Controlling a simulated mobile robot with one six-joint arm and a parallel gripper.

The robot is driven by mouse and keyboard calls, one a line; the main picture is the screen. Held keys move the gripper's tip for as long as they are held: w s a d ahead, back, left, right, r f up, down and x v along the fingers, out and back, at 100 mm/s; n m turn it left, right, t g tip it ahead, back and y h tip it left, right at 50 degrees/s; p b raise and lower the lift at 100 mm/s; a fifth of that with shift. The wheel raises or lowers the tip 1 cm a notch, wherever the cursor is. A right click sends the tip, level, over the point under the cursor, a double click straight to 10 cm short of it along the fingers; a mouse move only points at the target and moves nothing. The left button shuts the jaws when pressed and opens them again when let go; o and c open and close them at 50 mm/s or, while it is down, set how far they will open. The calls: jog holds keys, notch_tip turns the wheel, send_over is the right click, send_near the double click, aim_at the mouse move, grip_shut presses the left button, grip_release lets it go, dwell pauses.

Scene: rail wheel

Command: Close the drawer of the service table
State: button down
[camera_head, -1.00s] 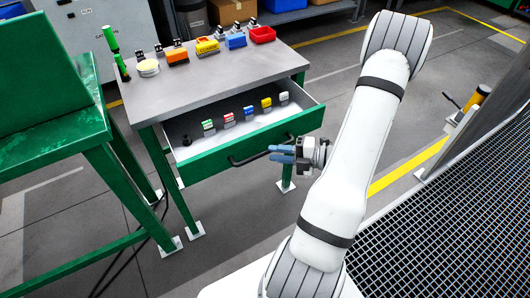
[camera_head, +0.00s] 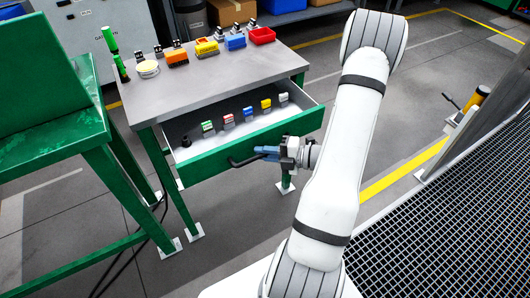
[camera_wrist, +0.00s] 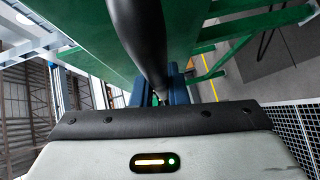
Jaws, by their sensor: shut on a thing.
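The service table (camera_head: 215,76) has a grey top and green legs. Its drawer (camera_head: 215,160) has a green front and is pulled well out. Several small coloured items stand in the drawer. The black bar handle (camera_head: 240,162) runs along the drawer front. My gripper (camera_head: 265,152) is at the handle in the head view, its blue fingers covering the handle's right part. In the wrist view the dark handle (camera_wrist: 138,40) runs between the blue fingers of my gripper (camera_wrist: 158,92), which are shut on it. The green drawer front (camera_wrist: 85,35) shows beside it.
Coloured bins and blocks (camera_head: 207,47) stand along the back of the tabletop. A green bench (camera_head: 75,130) stands close on the left.

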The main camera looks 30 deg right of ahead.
aim_at(237, 125)
jog(key=shift+w, duration=0.1)
dwell(0.3)
jog(key=w+p, duration=0.1)
jog(key=w, duration=0.5)
jog(key=w+p, duration=0.1)
jog(key=w, duration=0.5)
jog(key=w+p, duration=0.1)
jog(key=w, duration=0.6)
jog(key=shift+a+p, duration=0.35)
jog(key=c, duration=1.7)
grip_release()
jog(key=v, duration=0.8)
